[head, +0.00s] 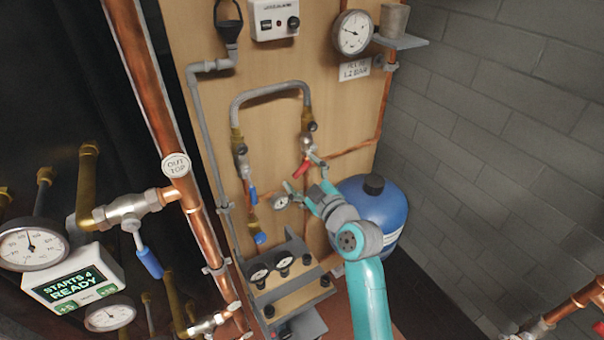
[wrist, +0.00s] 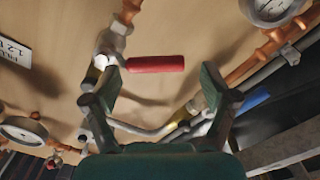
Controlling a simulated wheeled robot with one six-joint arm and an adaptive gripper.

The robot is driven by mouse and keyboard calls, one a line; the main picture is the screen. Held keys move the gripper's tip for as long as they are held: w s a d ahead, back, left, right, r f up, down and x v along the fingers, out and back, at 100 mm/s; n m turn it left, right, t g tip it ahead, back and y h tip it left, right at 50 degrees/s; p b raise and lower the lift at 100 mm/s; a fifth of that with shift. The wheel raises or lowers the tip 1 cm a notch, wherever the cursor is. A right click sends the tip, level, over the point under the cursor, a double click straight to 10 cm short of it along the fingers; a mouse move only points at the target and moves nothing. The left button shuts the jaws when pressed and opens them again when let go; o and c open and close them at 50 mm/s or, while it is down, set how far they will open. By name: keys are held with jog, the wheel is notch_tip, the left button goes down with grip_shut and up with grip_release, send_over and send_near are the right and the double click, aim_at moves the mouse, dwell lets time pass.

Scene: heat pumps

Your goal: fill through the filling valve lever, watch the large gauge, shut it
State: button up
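The red filling valve lever (head: 301,169) sits on a valve at the lower right end of the grey looped hose on the wooden board. In the wrist view the red lever (wrist: 155,64) lies sideways, just beyond the fingertips. My gripper (head: 305,186) is just below it in the head view. In the wrist view my gripper (wrist: 160,82) has its two fingers wide apart with nothing between them. The large gauge (head: 353,32) hangs at the upper right, above a fill label (head: 354,69) reading about 1.2 bar. Its needle is too small to read.
Two blue levers (head: 253,194) hang left of my gripper, near a small gauge (head: 281,201). A blue tank (head: 376,210) stands close at the right. A copper pipe (head: 165,110) and a ready display (head: 72,282) are at the left.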

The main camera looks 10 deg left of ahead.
jog(key=shift+d, duration=0.2)
jog(key=shift+s+d, duration=0.15)
jog(key=shift+s, duration=0.05)
jog(key=v, duration=1.1)
jog(key=shift+s, duration=0.2)
dwell(6.3)
